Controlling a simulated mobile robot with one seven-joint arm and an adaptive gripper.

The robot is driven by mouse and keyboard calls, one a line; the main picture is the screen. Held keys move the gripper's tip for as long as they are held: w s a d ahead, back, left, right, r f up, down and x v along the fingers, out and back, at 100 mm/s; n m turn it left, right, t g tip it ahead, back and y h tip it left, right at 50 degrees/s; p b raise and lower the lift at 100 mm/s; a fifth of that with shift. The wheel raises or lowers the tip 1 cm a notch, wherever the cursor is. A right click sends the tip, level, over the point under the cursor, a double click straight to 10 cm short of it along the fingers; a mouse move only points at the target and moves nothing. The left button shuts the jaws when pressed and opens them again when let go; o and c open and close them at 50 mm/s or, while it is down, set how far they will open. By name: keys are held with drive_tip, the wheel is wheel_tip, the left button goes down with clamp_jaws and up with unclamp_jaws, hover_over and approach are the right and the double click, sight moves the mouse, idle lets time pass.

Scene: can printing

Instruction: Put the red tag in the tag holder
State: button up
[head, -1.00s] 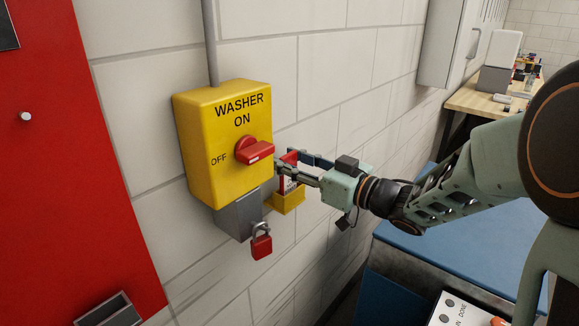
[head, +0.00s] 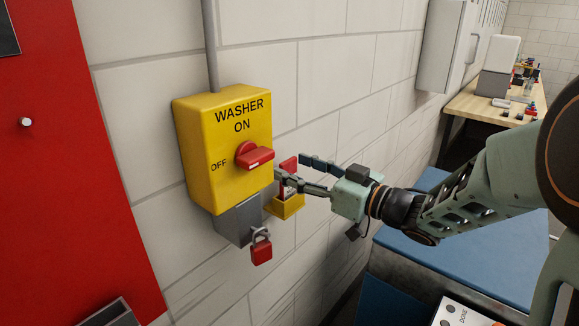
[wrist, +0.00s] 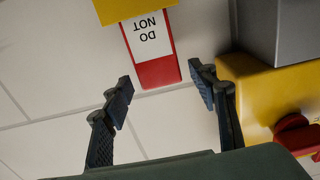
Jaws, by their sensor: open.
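The red tag (head: 289,164) stands in the yellow tag holder (head: 288,210) on the wall, its red end up. In the wrist view, seen upside down, the tag (wrist: 149,41) shows a white panel reading "DO NOT", and its lower part is hidden inside the holder (wrist: 118,10). My gripper (head: 291,167) is open at the holder, one finger to either side of the tag's red end in the head view. In the wrist view my open fingers (wrist: 160,91) have a gap to both sides of the tag and hold nothing.
A yellow washer switch box (head: 222,145) with a red knob (head: 254,155) is just left of my gripper. A red padlock (head: 262,251) hangs under it. A blue surface (head: 430,250) lies at the right. A red panel (head: 65,170) is at the far left.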

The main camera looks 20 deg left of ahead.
drive_tip(key=v, duration=0.9)
drive_tip(key=shift+d, duration=0.35)
drive_tip(key=shift+s, duration=0.1)
